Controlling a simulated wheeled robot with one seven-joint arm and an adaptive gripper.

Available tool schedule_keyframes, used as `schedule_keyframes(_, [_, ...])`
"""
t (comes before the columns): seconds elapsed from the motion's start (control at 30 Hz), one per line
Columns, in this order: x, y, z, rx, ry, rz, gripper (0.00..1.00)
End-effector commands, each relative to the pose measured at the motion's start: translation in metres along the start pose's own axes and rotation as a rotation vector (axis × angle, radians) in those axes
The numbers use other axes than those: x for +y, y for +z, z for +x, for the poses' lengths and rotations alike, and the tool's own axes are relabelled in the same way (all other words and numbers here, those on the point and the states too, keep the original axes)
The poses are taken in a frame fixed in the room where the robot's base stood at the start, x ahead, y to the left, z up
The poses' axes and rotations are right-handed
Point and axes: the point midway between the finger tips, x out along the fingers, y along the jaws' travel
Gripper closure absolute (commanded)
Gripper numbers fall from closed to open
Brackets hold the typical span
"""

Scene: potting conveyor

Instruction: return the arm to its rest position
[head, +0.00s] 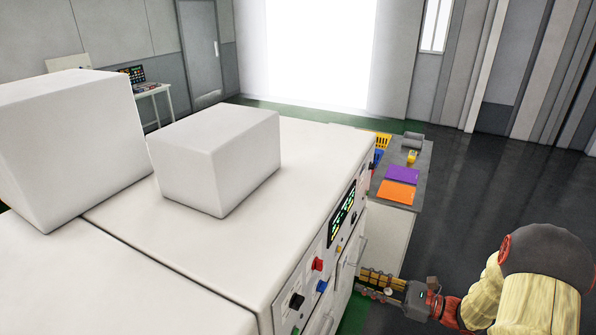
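My arm (490,302) reaches in from the lower right of the head view, with pale yellow links and a dark rounded joint cover. My gripper (364,282) is at its left end. Its fingers point left, toward the front panel of the white machine (330,250). In the picture the fingertips lie close to the panel's lower right part; I cannot tell whether they touch it. The fingers are small and dark here, so their opening is unclear. I see no clear object held in them.
Two white boxes (218,160) (70,135) stand on the machine's top. Behind it, a grey-topped bench (425,165) carries a purple item (402,174), an orange item (397,192) and a yellow crate (383,140). Dark floor (480,180) lies open at right.

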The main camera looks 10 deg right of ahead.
Motion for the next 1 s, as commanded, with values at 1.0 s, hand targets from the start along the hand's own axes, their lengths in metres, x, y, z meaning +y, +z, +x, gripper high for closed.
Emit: schedule_keyframes(1.0, [0.191,-0.069,-0.094,0.969,1.185,-1.284,0.71])
